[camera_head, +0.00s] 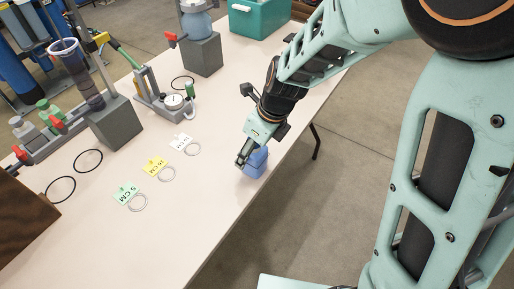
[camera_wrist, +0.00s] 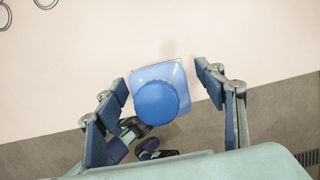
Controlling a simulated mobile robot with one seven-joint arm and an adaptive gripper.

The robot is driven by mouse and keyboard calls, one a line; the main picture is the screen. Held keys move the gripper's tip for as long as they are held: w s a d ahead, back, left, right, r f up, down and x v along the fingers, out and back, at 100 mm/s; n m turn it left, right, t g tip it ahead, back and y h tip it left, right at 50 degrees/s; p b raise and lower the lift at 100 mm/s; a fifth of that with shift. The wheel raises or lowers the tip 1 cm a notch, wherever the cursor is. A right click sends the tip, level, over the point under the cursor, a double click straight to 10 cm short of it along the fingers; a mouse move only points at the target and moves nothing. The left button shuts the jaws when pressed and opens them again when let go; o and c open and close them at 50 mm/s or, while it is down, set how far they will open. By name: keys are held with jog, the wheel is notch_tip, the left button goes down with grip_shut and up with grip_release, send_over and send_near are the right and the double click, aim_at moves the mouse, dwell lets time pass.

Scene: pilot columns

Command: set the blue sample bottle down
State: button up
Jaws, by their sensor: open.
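The blue sample bottle (camera_head: 256,163) stands on the pale table near its front edge, at my gripper (camera_head: 246,158). In the wrist view the bottle (camera_wrist: 157,101) shows from above, with its round blue cap and square, paler shoulders. My gripper (camera_wrist: 160,100) is open, with one finger on each side of the bottle. The gripper hides part of the bottle in the head view.
The table's front edge (camera_head: 232,216) is close to the bottle. Tagged rings (camera_head: 137,202) lie to the left. A gauge stand (camera_head: 174,101), a grey block with a column (camera_head: 115,122) and a teal box (camera_head: 258,17) stand farther back. The table's near part is clear.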

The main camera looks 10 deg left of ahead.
jog(key=b+x, duration=0.1)
jog(key=x, duration=0.2)
jog(key=shift+s+f, duration=0.1)
jog(key=shift+f, duration=0.25)
jog(key=c, duration=1.4)
jog(key=shift+r+p, duration=0.2)
jog(key=shift+p, duration=0.1)
